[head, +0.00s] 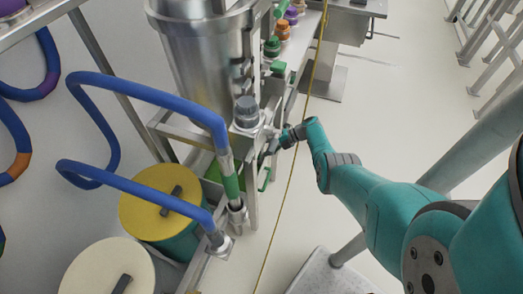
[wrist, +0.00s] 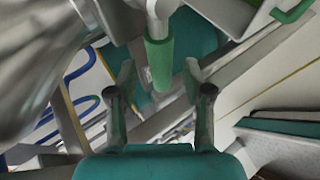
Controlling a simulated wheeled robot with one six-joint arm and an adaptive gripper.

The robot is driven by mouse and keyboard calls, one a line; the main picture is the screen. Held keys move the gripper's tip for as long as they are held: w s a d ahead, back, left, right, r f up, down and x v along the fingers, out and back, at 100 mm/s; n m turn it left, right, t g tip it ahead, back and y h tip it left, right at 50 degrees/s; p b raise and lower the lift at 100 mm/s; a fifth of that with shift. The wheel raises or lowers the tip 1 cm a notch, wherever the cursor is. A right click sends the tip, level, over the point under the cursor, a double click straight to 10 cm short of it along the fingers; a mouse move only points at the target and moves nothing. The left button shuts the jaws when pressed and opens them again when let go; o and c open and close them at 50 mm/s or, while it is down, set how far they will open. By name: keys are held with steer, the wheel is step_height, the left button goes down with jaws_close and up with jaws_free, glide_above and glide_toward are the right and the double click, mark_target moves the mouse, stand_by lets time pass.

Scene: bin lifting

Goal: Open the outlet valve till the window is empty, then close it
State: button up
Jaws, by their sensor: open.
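A green lever-like handle (wrist: 159,62) on a grey stem, which looks like the outlet valve's handle, hangs from the top of the wrist view. My gripper (wrist: 160,75) is open, with one finger on each side of the handle's lower end. In the head view my gripper (head: 270,150) is beside the steel frame below the large steel vessel (head: 205,60). A green handle (head: 265,180) shows just below it there. I cannot make out the window or its level in either view.
Blue hoses (head: 150,95) loop at the left, above a yellow-topped drum (head: 150,215) and a cream-topped drum (head: 105,270). A grey-capped fitting (head: 246,110) stands close to my gripper. A yellow line (head: 290,185) runs along the frame. The floor at the right is partly clear.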

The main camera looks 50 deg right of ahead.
steer(key=v, duration=0.9)
steer(key=shift+s+d+r, duration=0.1)
steer(key=shift+s+d, duration=0.05)
steer(key=shift+d, duration=0.05)
